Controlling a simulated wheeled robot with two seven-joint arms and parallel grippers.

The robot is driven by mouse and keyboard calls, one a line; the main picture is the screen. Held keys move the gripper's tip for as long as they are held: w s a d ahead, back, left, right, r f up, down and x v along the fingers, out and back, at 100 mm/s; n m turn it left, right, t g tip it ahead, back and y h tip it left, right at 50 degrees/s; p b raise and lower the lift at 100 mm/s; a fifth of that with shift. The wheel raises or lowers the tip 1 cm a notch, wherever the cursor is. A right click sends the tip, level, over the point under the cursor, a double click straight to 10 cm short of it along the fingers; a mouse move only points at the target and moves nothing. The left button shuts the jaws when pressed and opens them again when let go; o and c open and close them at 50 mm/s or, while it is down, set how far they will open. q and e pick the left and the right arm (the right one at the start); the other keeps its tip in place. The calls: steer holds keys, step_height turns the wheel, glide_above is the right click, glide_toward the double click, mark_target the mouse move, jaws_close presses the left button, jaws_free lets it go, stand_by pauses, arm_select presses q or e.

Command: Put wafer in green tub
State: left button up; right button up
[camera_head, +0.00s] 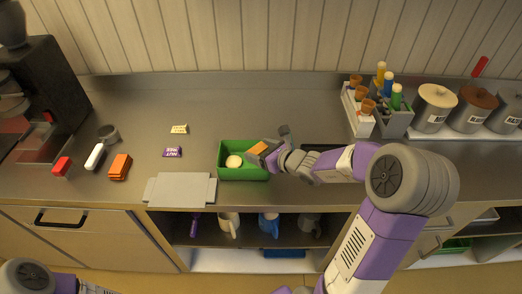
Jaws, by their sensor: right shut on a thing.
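The green tub (245,173) sits on the counter near its front edge, open at the top, with a round cream-coloured thing (234,161) inside. My right gripper (268,148) reaches in from the right over the tub's right side. It is shut on a small orange-tan piece, which looks like the wafer (258,148). The wafer is over the tub's back right part; I cannot tell whether it touches the tub. Part of it is hidden by the gripper. My left arm shows only at the bottom left corner, and its gripper is out of view.
A grey board (180,190) lies left of the tub. An orange block (120,167), a white piece (95,156) and a red piece (61,166) lie farther left. A cone rack (358,110) and lidded wells (434,107) stand right.

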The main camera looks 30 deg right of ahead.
steer(key=shift+f+b, duration=0.45)
steer(key=o, duration=1.2)
steer(key=shift+r, duration=0.1)
steer(key=shift+r+p, duration=0.25)
steer(key=shift+p, duration=0.15)
steer(key=shift+s+d+r+p, duration=0.2)
steer(key=shift+s+r+p, duration=0.25)
steer(key=shift+r+p, duration=0.3)
steer(key=p+v, duration=0.2)
steer(key=v, duration=0.8)
steer(key=shift+s+p, duration=0.35)
steer(key=shift+s, duration=0.15)
steer(key=shift+f, duration=0.1)
